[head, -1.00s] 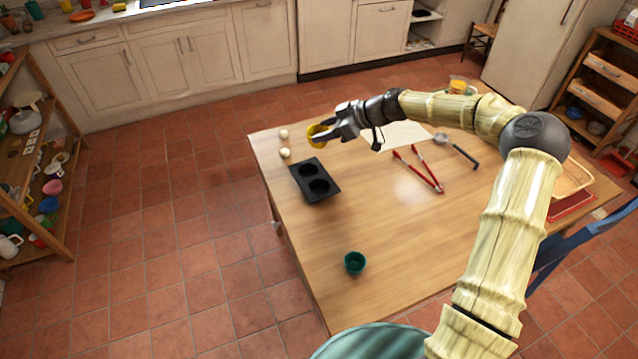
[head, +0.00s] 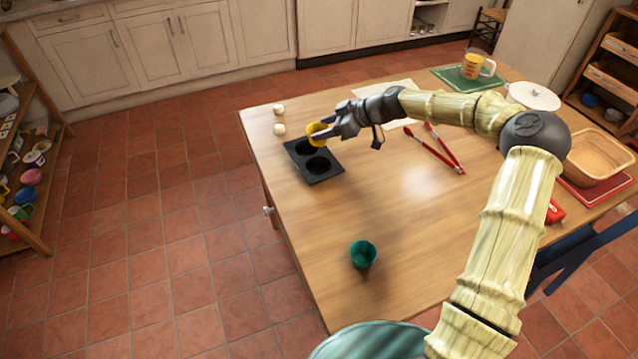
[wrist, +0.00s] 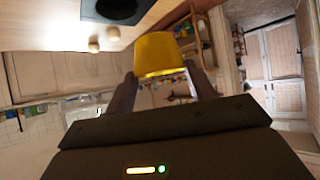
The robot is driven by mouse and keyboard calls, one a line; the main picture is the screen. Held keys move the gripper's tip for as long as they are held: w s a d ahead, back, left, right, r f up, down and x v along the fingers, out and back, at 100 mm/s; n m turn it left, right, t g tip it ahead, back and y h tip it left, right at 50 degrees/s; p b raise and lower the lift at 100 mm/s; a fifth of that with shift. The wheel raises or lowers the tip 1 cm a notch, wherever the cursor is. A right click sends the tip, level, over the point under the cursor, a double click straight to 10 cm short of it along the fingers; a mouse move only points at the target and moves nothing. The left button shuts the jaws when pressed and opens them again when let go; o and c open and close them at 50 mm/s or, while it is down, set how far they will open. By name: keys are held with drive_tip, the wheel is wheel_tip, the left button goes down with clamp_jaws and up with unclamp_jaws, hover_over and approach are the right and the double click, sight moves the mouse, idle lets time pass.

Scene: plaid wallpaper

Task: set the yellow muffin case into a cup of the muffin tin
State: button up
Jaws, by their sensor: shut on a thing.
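My gripper (head: 322,134) is shut on the yellow muffin case (head: 315,130). In the wrist view the yellow case (wrist: 156,54) sits between the two fingers. In the head view the case appears over the far right edge of the dark muffin tin (head: 320,168), near its far cup; its exact height above the tin is hard to tell. The tin has two cups, both looking empty, and lies flat on the table. A corner of the tin (wrist: 115,8) shows at the top of the wrist view. A teal muffin case (head: 363,254) stands on the table nearer to me.
Two small pale round things (head: 279,119) lie on the table behind the tin. A basket (head: 597,158) and a measuring jug (head: 474,66) stand farther right. The table (head: 262,180) is clear between tin and teal case.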

wheel_tip(320, 180, down, 3)
drive_tip(key=shift+w+r+b, duration=0.1)
drive_tip(key=shift+r+b, duration=0.05)
drive_tip(key=shift+b, duration=0.5)
drive_tip(key=shift+r, duration=0.1)
drive_tip(key=shift+b, duration=0.4)
drive_tip(key=shift+m+t+b, duration=0.5)
drive_tip(key=shift+b, duration=0.45)
drive_tip(key=shift+s, duration=0.2)
drive_tip(key=shift+h, duration=0.3)
drive_tip(key=shift+f, duration=3.05)
